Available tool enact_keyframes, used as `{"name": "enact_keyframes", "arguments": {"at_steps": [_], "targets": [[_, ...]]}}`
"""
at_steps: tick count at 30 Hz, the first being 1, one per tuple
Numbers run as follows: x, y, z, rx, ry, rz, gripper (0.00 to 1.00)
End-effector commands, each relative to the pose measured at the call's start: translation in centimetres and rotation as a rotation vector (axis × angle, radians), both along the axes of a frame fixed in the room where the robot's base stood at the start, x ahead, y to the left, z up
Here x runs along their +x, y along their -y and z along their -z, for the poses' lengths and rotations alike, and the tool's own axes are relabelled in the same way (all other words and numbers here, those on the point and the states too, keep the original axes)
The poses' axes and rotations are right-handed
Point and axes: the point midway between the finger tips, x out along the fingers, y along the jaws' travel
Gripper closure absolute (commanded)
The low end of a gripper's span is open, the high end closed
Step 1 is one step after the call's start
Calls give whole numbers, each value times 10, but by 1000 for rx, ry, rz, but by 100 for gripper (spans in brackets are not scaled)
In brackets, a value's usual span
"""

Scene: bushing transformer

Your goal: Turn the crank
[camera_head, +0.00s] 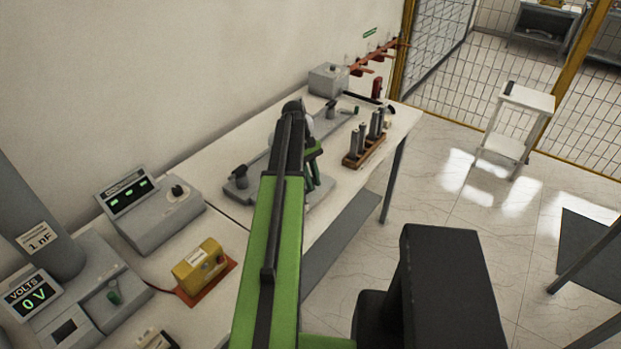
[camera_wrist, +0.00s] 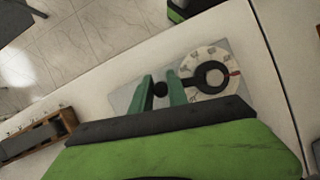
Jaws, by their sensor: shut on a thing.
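The crank (camera_wrist: 200,82) shows in the wrist view as a black ring-shaped hub with an arm reaching left towards a dark round knob (camera_wrist: 160,88). It sits over a round pale dial (camera_wrist: 213,55) with marks round its rim, and a red pointer (camera_wrist: 235,73) sticks out on the right. My gripper (camera_wrist: 160,80) has its two green fingers on either side of the knob and is shut on it. In the head view my gripper (camera_head: 313,165) is over the far part of the bench, and my arm hides most of the crank and dial.
The bench (camera_head: 350,205) runs along the wall. A wooden rack (camera_head: 352,162) with metal cylinders stands right of my gripper. A grey meter box (camera_head: 150,215), a yellow box (camera_head: 200,262) and a voltmeter (camera_head: 38,298) stand nearer on the left. The floor right of the bench is mostly open.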

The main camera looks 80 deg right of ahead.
Motion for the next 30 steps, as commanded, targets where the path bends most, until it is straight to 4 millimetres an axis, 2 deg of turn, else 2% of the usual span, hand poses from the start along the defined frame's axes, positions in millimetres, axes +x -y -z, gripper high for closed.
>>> {"name": "enact_keyframes", "arguments": {"at_steps": [2, 3, 8, 16, 20, 26, 30], "targets": [[-1, 4, -1, -10, -11, -4, 100], [0, 4, -1, -10, -11, -6, 78], [6, 3, -1, -8, -10, -14, 58], [9, 1, -1, -6, -7, -18, 58], [11, 2, -7, -5, -7, -17, 58], [19, 9, -37, -5, -7, -20, 58], [28, 17, -69, -5, -7, -20, 58]]}}
